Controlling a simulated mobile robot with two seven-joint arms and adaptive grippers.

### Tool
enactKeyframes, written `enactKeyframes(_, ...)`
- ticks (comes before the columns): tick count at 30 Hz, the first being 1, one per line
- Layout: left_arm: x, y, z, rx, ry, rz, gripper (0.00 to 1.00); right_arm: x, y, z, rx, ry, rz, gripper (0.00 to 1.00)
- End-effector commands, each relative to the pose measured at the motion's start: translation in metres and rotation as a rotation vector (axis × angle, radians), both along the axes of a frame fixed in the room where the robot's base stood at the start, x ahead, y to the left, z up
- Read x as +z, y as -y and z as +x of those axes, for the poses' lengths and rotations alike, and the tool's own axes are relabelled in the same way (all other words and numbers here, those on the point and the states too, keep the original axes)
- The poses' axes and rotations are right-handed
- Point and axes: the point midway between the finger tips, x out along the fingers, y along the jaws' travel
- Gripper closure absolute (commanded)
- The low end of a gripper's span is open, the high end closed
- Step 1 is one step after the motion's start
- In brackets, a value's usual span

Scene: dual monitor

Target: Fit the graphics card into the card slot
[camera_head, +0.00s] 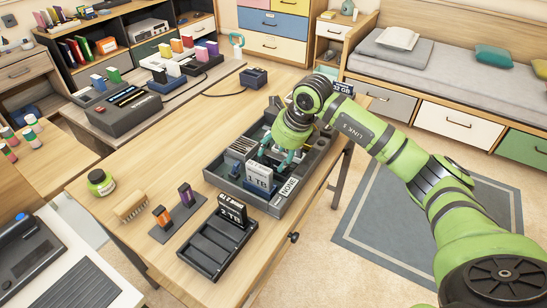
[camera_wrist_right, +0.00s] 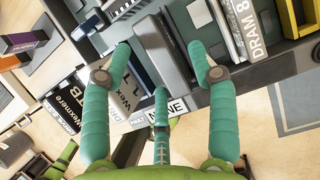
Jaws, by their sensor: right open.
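My right gripper (camera_head: 277,158) reaches down into a dark grey tray (camera_head: 262,203) on the wooden table. In the wrist view its teal fingers (camera_wrist_right: 160,60) are spread apart. A dark grey slab (camera_wrist_right: 163,48) lies between and beyond them; whether they touch it I cannot tell. I cannot tell if this slab is the graphics card; the hand hides it in the head view. A drive marked 1 TB (camera_head: 258,177) stands in the tray, left of the fingers. I cannot single out the card slot; a dark slotted unit (camera_head: 123,118) stands at the back left. My left gripper is out of view.
A black holder (camera_head: 205,255) with an upright 2 TB drive (camera_head: 232,212) stands in front of the tray. The tabletop between jar and tray is clear.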

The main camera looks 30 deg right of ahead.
Motion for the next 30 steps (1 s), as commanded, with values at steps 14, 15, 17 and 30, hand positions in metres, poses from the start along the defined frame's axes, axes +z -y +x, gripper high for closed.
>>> enactKeyframes(14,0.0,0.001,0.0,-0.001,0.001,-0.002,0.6,0.081,0.017,-0.028,-0.002,0.002,0.0,0.41)
enactKeyframes(15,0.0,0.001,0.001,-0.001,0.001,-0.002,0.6,0.084,0.017,-0.029,-0.002,0.002,0.0,0.41)
enactKeyframes(17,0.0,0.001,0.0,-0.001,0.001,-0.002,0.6,0.086,0.017,-0.03,-0.001,0.002,0.001,0.41)
enactKeyframes(30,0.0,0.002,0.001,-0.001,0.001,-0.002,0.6,0.087,0.018,-0.031,-0.001,0.002,0.001,0.41)
